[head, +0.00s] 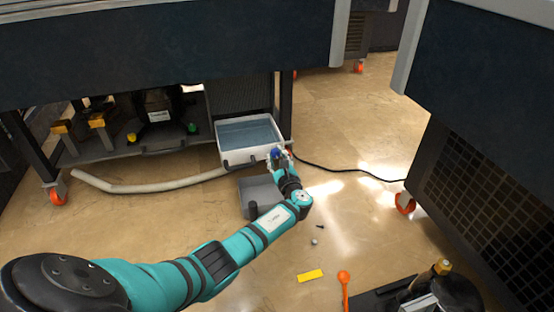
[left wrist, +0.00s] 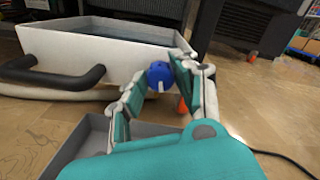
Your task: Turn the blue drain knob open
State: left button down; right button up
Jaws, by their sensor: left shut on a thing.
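The blue drain knob (left wrist: 160,75) sits at the front right corner of a white tank (head: 216,150) under the machine. A small white mark or pointer shows on the knob's face in the left wrist view. My left gripper (left wrist: 152,82) is shut on the knob, one finger on each side of it. In the head view the left gripper (head: 280,158) reaches the knob (head: 275,152) at the tank's corner and partly hides it. The tank holds what looks like bluish liquid. My right gripper is not in view.
A grey tray (head: 256,188) lies on the floor below the knob. A pale hose (head: 140,189) runs left along the floor, and a black cable (head: 340,171) runs right. A yellow block (head: 310,276) and an orange spoon-like tool (head: 344,283) lie in front.

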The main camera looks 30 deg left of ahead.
pick_arm(q)
jog(key=n+b, duration=0.1)
jog(key=n, duration=0.1)
jog(key=n+b, duration=0.1)
jog(key=n, duration=0.1)
jog(key=shift+f+n, duration=0.2)
jog(key=shift+n, duration=0.1)
jog(key=n+b, duration=0.1)
jog(key=n, duration=0.1)
jog(key=shift+n, duration=0.4)
jog(key=n, duration=0.3)
jog(key=shift+n+b, duration=0.3)
jog(key=shift+n, duration=2.1)
jog(key=c, duration=1)
grip_release()
jog(key=shift+s, duration=0.1)
jog(key=v, duration=0.7)
jog(key=shift+s+d, duration=0.1)
jog(key=shift+s, duration=0.05)
